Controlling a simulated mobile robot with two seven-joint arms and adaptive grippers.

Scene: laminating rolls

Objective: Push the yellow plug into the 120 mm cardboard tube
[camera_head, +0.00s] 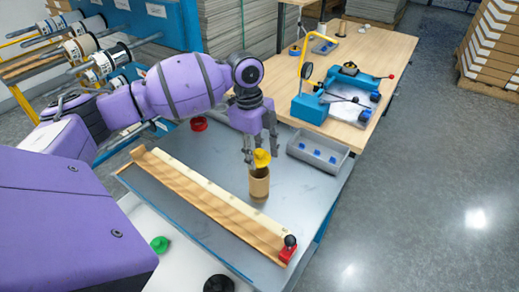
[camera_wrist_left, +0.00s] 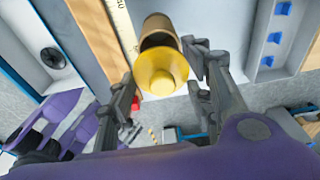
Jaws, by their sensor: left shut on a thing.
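The yellow plug (camera_head: 262,158) is between the fingertips of my left gripper (camera_head: 261,147), which is shut on it. In the left wrist view the plug (camera_wrist_left: 162,71) shows its round flange toward the camera. The brown cardboard tube (camera_head: 259,186) stands upright on the grey bench top, just below the plug. The tube (camera_wrist_left: 158,27) also shows in the left wrist view, with part of its dark mouth visible past the plug. I cannot tell whether the plug touches the rim. At the lower left of that view is a purple and dark arm part, likely my right arm; its fingers are unclear.
A wooden board with a pale ruler (camera_head: 205,190) and a red stop (camera_head: 288,250) lies beside the tube. A grey tray (camera_head: 318,151) with blue pieces is behind right. A red ring (camera_head: 198,124), green cap (camera_head: 160,243) and black cap (camera_head: 218,284) lie around.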

